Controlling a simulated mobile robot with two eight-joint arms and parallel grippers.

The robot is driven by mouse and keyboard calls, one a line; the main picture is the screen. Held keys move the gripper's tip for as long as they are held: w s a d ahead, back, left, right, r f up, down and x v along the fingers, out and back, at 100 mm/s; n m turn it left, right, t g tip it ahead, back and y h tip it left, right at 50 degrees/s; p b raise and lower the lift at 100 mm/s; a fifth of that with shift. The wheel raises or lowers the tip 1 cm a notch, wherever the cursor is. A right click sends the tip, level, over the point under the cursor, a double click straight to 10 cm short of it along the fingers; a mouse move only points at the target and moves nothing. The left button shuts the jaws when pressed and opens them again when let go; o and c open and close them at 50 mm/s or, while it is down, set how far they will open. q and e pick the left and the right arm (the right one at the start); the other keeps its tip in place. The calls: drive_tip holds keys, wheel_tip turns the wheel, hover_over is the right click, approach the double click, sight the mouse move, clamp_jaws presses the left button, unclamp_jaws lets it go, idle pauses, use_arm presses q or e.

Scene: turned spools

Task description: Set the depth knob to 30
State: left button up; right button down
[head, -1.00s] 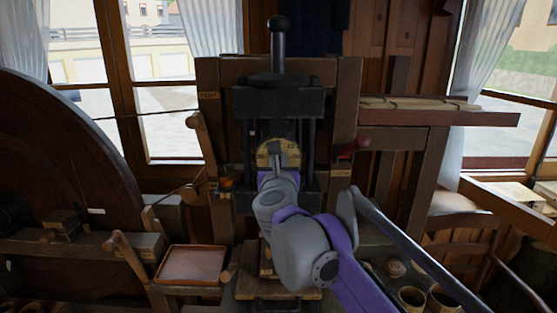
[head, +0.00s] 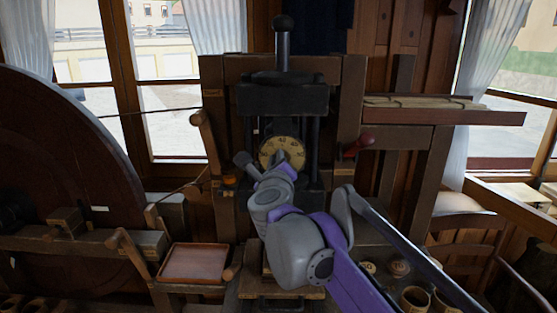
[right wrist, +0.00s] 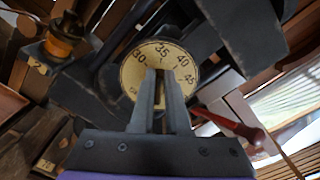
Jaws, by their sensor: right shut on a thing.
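The depth knob is a round, pale yellow dial (head: 270,148) with dark numbers, low on the front of a black press. It also shows in the right wrist view (right wrist: 143,62), where 30, 35, 40 and 45 are readable around its upper edge. My right gripper (head: 283,160) is at the dial's face, its wrist rolled. In the right wrist view its two grey fingers (right wrist: 160,82) are close together on the middle of the dial and hide the centre and lower part. I cannot tell which number the dial is set to. My left gripper is not in view.
A big dark wheel (head: 55,150) is at left. A shallow tray (head: 194,264) lies lower left. Cups (head: 413,297) stand lower right.

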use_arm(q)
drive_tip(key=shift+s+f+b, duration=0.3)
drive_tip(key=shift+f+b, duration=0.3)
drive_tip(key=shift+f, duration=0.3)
use_arm(e)
drive_tip(key=shift+a+f+n, duration=0.1)
drive_tip(key=shift+f+n, duration=0.1)
drive_tip(key=shift+n, duration=1.05)
drive_tip(key=shift+a+f+n, duration=0.1)
drive_tip(key=shift+f+n, duration=0.05)
drive_tip(key=shift+n, duration=1.05)
drive_tip(key=shift+a+f+n, duration=0.1)
drive_tip(key=shift+f+n, duration=0.1)
drive_tip(key=shift+n, duration=1.05)
drive_tip(key=c, duration=0.9)
unclamp_jaws()
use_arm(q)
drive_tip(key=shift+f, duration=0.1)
use_arm(e)
drive_tip(key=shift+s, duration=0.1)
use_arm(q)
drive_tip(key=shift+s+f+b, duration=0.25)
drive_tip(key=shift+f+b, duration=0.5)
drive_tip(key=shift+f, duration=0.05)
use_arm(e)
drive_tip(key=s, duration=1)
drive_tip(key=shift+s, duration=0.3)
